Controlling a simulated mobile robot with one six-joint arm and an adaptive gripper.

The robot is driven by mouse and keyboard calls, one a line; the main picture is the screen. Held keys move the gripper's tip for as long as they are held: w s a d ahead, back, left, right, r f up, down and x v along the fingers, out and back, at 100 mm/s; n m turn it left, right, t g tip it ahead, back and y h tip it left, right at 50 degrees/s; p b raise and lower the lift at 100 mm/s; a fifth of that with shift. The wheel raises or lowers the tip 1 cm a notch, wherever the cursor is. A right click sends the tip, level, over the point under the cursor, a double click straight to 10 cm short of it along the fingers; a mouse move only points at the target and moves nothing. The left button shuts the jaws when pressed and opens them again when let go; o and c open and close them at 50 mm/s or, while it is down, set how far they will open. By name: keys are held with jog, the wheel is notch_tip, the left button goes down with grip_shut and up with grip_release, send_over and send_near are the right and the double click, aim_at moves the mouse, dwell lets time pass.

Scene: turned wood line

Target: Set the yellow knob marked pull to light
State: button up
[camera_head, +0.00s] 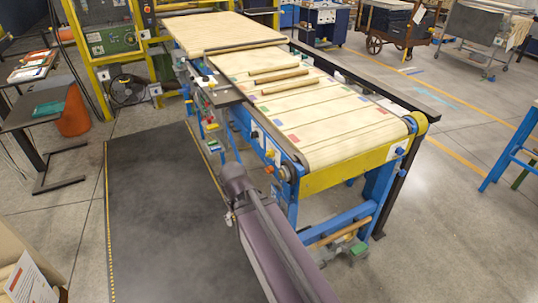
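The conveyor (345,145) has a pale slatted belt, a blue frame and a yellow end guard. Small controls line its near left side. A small yellow part (212,127) shows low on that side, below the grey side shelf (222,96). I cannot tell whether it is the knob marked pull, and no marking or setting is readable. An orange knob-like part (270,169) is near the conveyor's front corner. My purple-grey arm rises from the bottom middle, beside the conveyor's left side. I cannot make out my gripper or its fingers.
Several turned wood sticks (285,86) lie on the belt. A dark floor mat (155,200) with a yellow edge gives free room at left. A grey desk (38,112) and an orange bin (74,113) stand farther left. Carts (395,24) stand at the back.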

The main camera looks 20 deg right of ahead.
jog(key=w+d+f+n+h+b, duration=0.4)
jog(key=w+d+n+h+b, duration=0.1)
jog(key=w+b, duration=0.15)
jog(key=n+h+b, duration=1.2)
jog(key=h, duration=0.1)
send_near(268, 153)
jog(key=a, duration=0.3)
jog(key=shift+w+a+f+t, duration=0.2)
jog(key=shift+f+t, duration=0.1)
jog(key=shift+f, duration=0.05)
jog(key=shift+d, duration=0.1)
jog(key=d, duration=1.3)
jog(key=shift+w+d, duration=0.25)
jog(key=shift+d, duration=0.1)
jog(key=c, duration=1.2)
